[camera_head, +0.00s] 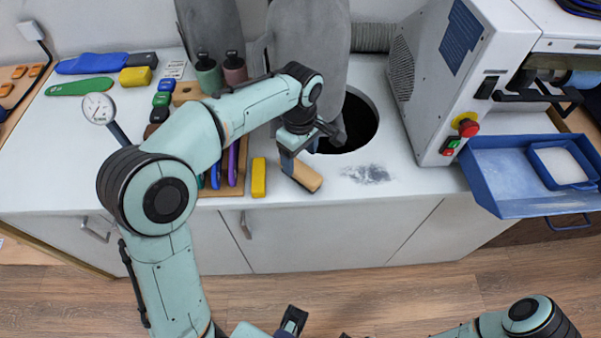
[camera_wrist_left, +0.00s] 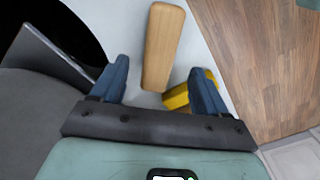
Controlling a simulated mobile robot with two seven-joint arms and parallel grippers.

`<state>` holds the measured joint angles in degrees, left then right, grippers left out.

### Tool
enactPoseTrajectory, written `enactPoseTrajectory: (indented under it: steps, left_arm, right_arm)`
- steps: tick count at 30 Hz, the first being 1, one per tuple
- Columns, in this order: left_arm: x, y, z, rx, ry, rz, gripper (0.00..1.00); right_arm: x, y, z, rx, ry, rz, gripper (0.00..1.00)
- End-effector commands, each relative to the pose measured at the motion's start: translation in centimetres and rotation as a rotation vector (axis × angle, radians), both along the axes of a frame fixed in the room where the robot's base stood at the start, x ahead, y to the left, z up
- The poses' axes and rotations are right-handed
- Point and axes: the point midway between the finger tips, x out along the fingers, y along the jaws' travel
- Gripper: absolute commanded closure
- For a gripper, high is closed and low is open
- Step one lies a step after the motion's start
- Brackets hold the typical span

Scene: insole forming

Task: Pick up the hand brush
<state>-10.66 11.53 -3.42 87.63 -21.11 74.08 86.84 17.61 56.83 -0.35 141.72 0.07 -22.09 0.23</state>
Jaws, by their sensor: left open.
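The hand brush (camera_head: 308,179) shows as a light wooden block near the front edge of the white worktop. Its bristles do not show. In the left wrist view its long wooden back (camera_wrist_left: 163,45) points away from me, with its near end between my blue fingertips. My left gripper (camera_head: 301,152) is open at the brush's far end, one finger to each side, with gaps between fingers and wood. I cannot tell how far above the worktop the fingertips are. A dark end piece at the bottom edge (camera_head: 292,320) seems to be my right gripper; its jaws are unclear.
A yellow block (camera_head: 259,177) lies left of the brush. Grey dust (camera_head: 367,174) lies to its right, and a round dark hole (camera_head: 355,125) is behind. A white machine (camera_head: 440,80) and blue tray (camera_head: 500,195) stand right. A wooden rack (camera_head: 236,185) holds tools at left.

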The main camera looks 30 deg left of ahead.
Motion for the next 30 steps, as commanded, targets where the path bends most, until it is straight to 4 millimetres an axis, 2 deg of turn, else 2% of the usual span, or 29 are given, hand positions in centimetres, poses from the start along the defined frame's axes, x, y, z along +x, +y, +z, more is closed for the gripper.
enactPoseTrajectory:
  steps: [5,13,22,27,29,30]
  left_arm:
    - [0.0,0.0,-1.3,0.0,0.002,0.0,0.26]
    - [0.1,0.0,-5.1,0.0,0.001,0.0,0.26]
    - [0.1,0.0,-5.6,0.0,-0.001,0.0,0.26]
    - [0.1,0.0,-5.6,0.0,-0.001,0.0,0.81]
    - [0.1,0.0,-5.6,0.0,-0.001,-0.001,0.84]
    - [0.1,0.0,-5.5,0.0,-0.002,-0.001,0.89]
  right_arm:
    - [0.0,0.0,-0.2,0.0,0.0,0.0,0.65]
    - [-0.2,0.0,-0.7,0.0,0.002,0.0,0.65]
    - [-0.2,0.0,-0.7,0.0,0.002,0.001,0.65]
    - [-0.2,0.0,-0.7,0.0,0.002,0.0,0.65]
    - [-0.2,0.0,-0.7,0.0,0.002,0.0,0.65]
    - [-0.2,0.0,-0.7,0.0,0.002,0.0,0.65]
